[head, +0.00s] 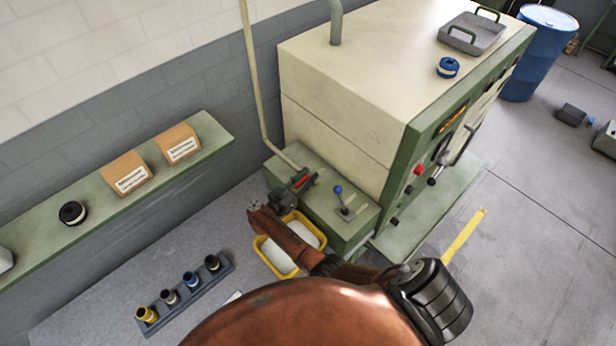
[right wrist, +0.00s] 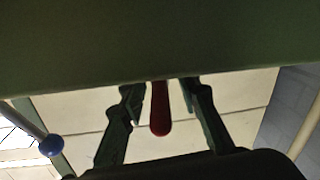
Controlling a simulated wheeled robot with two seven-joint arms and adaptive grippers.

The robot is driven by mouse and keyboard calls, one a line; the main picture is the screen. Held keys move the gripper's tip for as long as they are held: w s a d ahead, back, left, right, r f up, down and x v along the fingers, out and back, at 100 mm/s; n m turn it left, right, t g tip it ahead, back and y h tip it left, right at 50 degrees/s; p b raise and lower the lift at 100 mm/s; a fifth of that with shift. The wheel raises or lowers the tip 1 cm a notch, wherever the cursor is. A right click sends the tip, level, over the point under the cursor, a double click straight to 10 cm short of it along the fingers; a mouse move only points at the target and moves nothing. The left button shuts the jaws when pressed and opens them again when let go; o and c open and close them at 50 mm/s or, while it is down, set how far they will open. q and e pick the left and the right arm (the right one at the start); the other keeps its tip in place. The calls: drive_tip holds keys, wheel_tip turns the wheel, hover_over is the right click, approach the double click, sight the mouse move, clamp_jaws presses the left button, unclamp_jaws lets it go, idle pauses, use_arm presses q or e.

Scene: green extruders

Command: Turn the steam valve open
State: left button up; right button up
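The steam valve's red handle (head: 302,181) is at the foot of a cream pipe (head: 254,85), on the green ledge beside the machine. In the right wrist view the red handle (right wrist: 160,110) lies between the two fingers of my right gripper (right wrist: 162,95), with a gap on each side. In the head view my right gripper (head: 283,200) is just left of the handle, small and dark, partly hiding the valve. It is open. The left gripper is not in view.
A blue-knobbed lever (head: 339,191) stands on the same ledge, right of the valve; its knob shows in the right wrist view (right wrist: 51,146). A yellow tray (head: 262,253) is below my right arm. The cream machine (head: 345,85) rises behind. A shelf (head: 215,135) is at left.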

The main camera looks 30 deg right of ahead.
sight(307, 176)
drive_tip(key=shift+a+r, duration=0.1)
drive_tip(key=shift+r, duration=4.9)
drive_tip(key=shift+c, duration=0.3)
